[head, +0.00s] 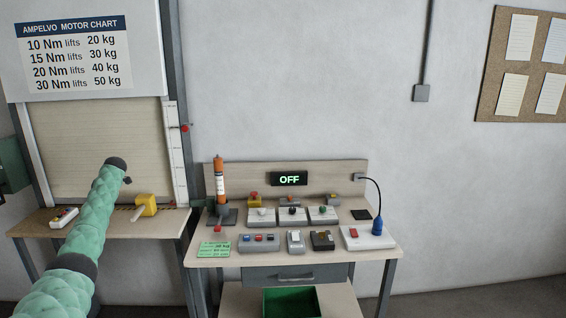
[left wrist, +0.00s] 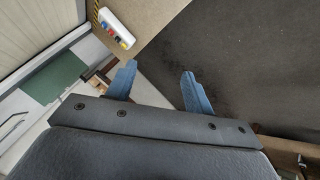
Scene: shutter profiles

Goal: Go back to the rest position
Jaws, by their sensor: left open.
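My left arm, in a green padded sleeve, comes in from the lower left in the head view and reaches up in front of the left bench (head: 110,229). Its gripper does not show clearly there. In the left wrist view my left gripper (left wrist: 158,88) has its two blue fingers spread apart with nothing between them. A white box with coloured buttons (left wrist: 115,28) lies beyond the fingers, apart from them; it also shows on the left bench in the head view (head: 64,217). My right gripper is in neither view.
A yellow block-like device (head: 147,205) stands on the left bench. The right workbench (head: 215,262) holds an orange tube (head: 219,180), several switch boxes, a blue-ended cable (head: 377,222) and an OFF display (head: 289,179). A green bin (head: 291,302) sits below. Dark floor shows in the wrist view.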

